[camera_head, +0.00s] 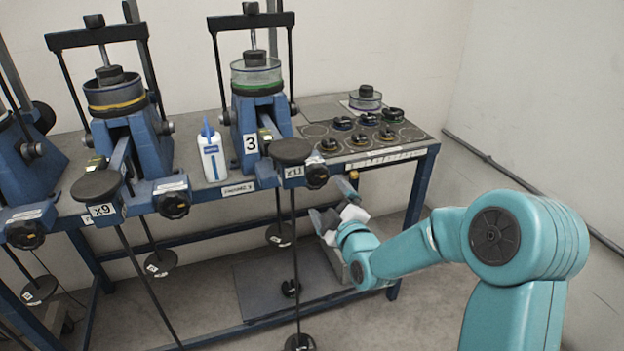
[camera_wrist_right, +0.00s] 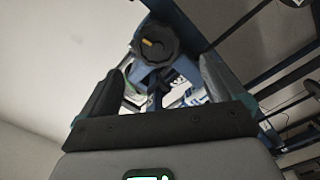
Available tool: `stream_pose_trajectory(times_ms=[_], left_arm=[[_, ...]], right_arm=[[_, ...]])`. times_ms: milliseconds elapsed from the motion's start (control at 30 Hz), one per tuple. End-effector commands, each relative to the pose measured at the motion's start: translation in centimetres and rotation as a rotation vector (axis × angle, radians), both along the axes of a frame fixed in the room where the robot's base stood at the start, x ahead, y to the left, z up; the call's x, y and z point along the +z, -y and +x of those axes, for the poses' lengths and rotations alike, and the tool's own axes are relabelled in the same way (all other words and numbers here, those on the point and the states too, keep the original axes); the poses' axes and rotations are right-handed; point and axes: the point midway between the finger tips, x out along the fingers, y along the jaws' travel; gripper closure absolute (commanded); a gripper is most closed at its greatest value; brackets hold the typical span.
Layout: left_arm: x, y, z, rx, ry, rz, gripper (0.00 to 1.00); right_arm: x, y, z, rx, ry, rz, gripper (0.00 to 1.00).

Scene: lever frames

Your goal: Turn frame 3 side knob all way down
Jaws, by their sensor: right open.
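Frame 3 (camera_head: 262,115) is a blue lever frame marked with a white "3" label, standing on the bench in the head view. Its black side knob (camera_head: 316,176) is at the front right, beside the "x11" label. My right gripper (camera_head: 333,200) is open and empty, just below and to the right of this knob. In the right wrist view a black knob (camera_wrist_right: 158,43) with a yellow mark lies ahead of and above the open fingers (camera_wrist_right: 158,90). The fingers appear apart from the knob. My left gripper is not in view.
More blue lever frames stand to the left, one with an "x9" label (camera_head: 102,210). A white bottle (camera_head: 212,155) stands left of frame 3. Several small rings lie on a dark board (camera_head: 430,133) at right. Rods with weights (camera_head: 280,235) hang below the bench.

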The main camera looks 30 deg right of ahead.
Motion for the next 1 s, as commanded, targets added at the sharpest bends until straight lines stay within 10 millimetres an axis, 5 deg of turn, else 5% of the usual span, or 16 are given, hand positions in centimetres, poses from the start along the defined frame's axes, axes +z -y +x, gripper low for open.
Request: stream_pose_trajectory(times_ms=[267,767,1000], left_arm=[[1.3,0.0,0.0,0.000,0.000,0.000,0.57],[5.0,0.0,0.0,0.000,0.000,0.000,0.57],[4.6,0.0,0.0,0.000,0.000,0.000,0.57]], right_arm=[[0.5,0.8,1.8,-0.003,0.004,-0.006,0.04],[0.5,2.5,9.2,-0.002,0.003,-0.005,0.04],[0.1,2.5,9.2,-0.002,0.003,-0.005,0.75]])
